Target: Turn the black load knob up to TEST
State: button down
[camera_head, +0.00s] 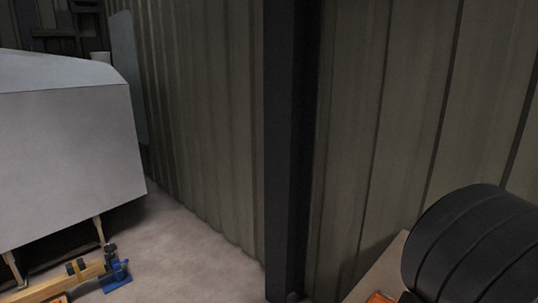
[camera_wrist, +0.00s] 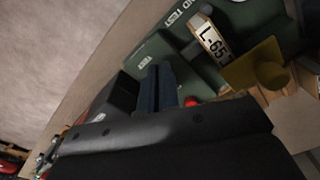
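In the wrist view a green test box (camera_wrist: 185,68) lies ahead of my gripper, with white "TEST" lettering on its faces. The head view shows neither the test box nor my fingertips.
Beside the box in the wrist view are a mustard-yellow piece (camera_wrist: 258,68), a small red part (camera_wrist: 191,101) and a black block (camera_wrist: 112,98). In the head view a pale hull (camera_head: 65,150) and blue clamp (camera_head: 116,275) stand left; a black cylinder (camera_head: 480,240) fills the lower right.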

jog(key=shift+a, duration=0.1)
jog(key=shift+a, duration=0.2)
notch_tip(320, 180, up, 6)
dwell(0.7)
jog(key=shift+s, duration=0.1)
jog(key=shift+s+d+f, duration=0.1)
jog(key=shift+s+f, duration=0.1)
jog(key=shift+f, duration=1.3)
jog(key=shift+s+d+f, duration=0.1)
jog(key=shift+s+f, duration=0.05)
jog(key=shift+f, duration=1.35)
jog(key=shift+w+d, duration=0.1)
jog(key=shift+d, duration=0.15)
